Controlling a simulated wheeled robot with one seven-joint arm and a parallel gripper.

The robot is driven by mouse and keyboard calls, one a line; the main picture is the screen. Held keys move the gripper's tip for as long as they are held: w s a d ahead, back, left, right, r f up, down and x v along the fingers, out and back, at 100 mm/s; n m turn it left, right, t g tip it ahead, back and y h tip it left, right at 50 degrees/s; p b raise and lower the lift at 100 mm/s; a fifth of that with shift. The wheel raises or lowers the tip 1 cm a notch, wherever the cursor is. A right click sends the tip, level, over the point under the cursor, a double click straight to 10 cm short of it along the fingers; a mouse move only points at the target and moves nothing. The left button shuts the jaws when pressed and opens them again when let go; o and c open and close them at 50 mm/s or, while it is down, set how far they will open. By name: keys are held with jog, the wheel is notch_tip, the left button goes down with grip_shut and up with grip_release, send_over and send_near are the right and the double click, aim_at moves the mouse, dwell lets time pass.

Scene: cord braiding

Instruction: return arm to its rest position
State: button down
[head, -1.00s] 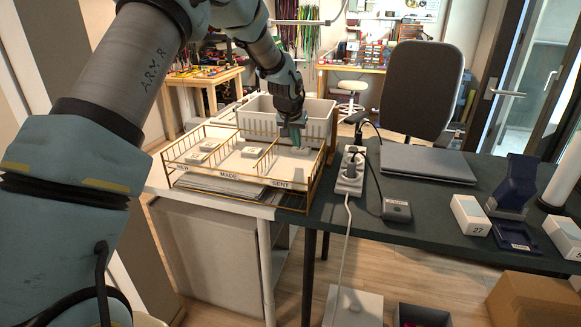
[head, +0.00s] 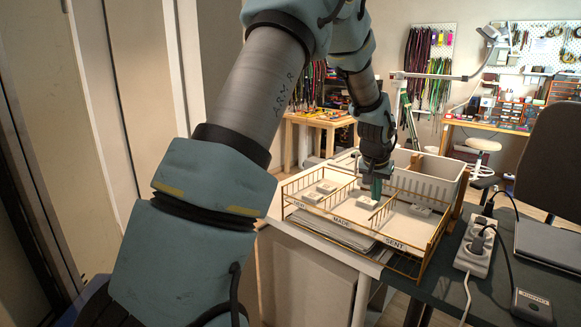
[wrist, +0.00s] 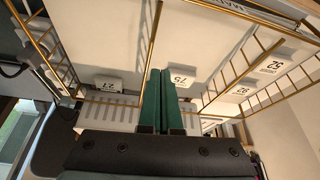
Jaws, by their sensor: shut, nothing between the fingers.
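My gripper (head: 376,190) hangs over the middle, MADE part of the brass wire tray (head: 344,239), fingers pointing down. Its green fingers show together in the wrist view (wrist: 160,74), shut with nothing between them. A white box (head: 366,202) marked 75 in the wrist view (wrist: 182,78) lies in the MADE part, close to the fingertips; I cannot tell how far below them. Two white boxes (head: 326,186) lie in the left compartment. Another white box (head: 419,210) lies in the SENT compartment. My arm reaches out from the lower left across the head view.
A pale grey slatted crate (head: 425,180) stands behind the tray. A power strip (head: 476,248) with plugs, a small dark box (head: 532,306) and a closed laptop (head: 550,243) lie on the dark table to the right. Papers lie under the tray.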

jog(key=s+a+r+n+g+y, duration=0.1)
jog(key=s+a, duration=0.2)
jog(key=a, duration=0.7)
jog(key=s+a+r+n+y, duration=0.1)
jog(key=s+a+n, duration=0.15)
jog(key=a, duration=0.65)
jog(key=s+a+n+g, duration=0.1)
jog(key=s+a+n, duration=0.1)
jog(key=s+a, duration=1.2)
jog(key=shift+s+f, duration=0.35)
jog(key=shift+s, duration=0.2)
